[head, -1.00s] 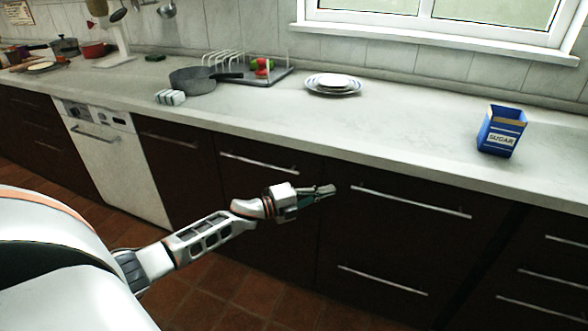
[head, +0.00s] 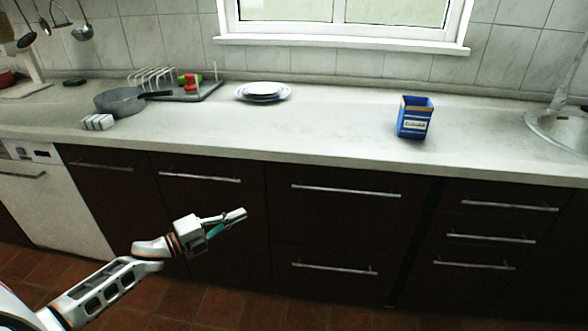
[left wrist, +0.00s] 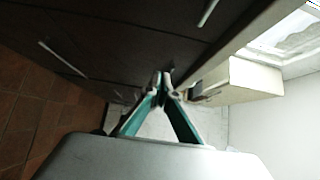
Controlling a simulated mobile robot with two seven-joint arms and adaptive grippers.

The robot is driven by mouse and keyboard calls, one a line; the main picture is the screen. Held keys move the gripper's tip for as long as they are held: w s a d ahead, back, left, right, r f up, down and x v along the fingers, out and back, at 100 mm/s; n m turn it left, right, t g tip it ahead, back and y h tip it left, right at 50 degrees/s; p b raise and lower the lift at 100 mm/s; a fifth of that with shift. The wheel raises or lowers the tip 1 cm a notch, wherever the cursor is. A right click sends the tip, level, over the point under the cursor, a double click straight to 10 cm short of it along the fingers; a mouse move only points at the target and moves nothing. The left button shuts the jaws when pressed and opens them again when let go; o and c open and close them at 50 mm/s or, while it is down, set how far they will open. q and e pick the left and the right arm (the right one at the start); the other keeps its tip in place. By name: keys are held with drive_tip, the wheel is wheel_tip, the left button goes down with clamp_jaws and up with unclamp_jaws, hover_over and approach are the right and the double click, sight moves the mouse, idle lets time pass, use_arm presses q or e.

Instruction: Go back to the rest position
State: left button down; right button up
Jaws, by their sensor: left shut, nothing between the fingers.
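My left gripper (head: 238,217) is shut and empty in the head view. It hangs in front of the dark cabinet fronts (head: 225,255), below the level of the countertop. In the left wrist view its two teal fingers (left wrist: 164,82) meet at the tips, with nothing between them. My left arm comes in from the lower left corner of the head view. My right gripper is in neither view.
The countertop (head: 330,125) carries a blue sugar box (head: 414,117), stacked plates (head: 263,91), a grey pan (head: 119,101) and a rack (head: 152,79). A sink (head: 560,130) is at the right. Drawer handles (head: 347,190) stick out from the cabinets.

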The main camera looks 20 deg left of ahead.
use_arm(q)
drive_tip(key=s+d+f+n+g+y+p, duration=0.1)
drive_tip(key=s+d+f+n+y+p, duration=0.1)
drive_tip(key=s+d+n, duration=0.4)
drive_tip(key=s+d+f+n+g+y+p, duration=0.2)
drive_tip(key=s+d+n+p, duration=0.3)
drive_tip(key=s, duration=0.9)
drive_tip(key=s+d+f+n+g+y+p, duration=0.2)
drive_tip(key=s+d+f+n+p, duration=0.2)
drive_tip(key=s+d+n, duration=0.4)
drive_tip(key=s+d, duration=0.2)
drive_tip(key=d, duration=0.1)
drive_tip(key=shift+s+d, duration=0.15)
drive_tip(key=shift+s, duration=0.25)
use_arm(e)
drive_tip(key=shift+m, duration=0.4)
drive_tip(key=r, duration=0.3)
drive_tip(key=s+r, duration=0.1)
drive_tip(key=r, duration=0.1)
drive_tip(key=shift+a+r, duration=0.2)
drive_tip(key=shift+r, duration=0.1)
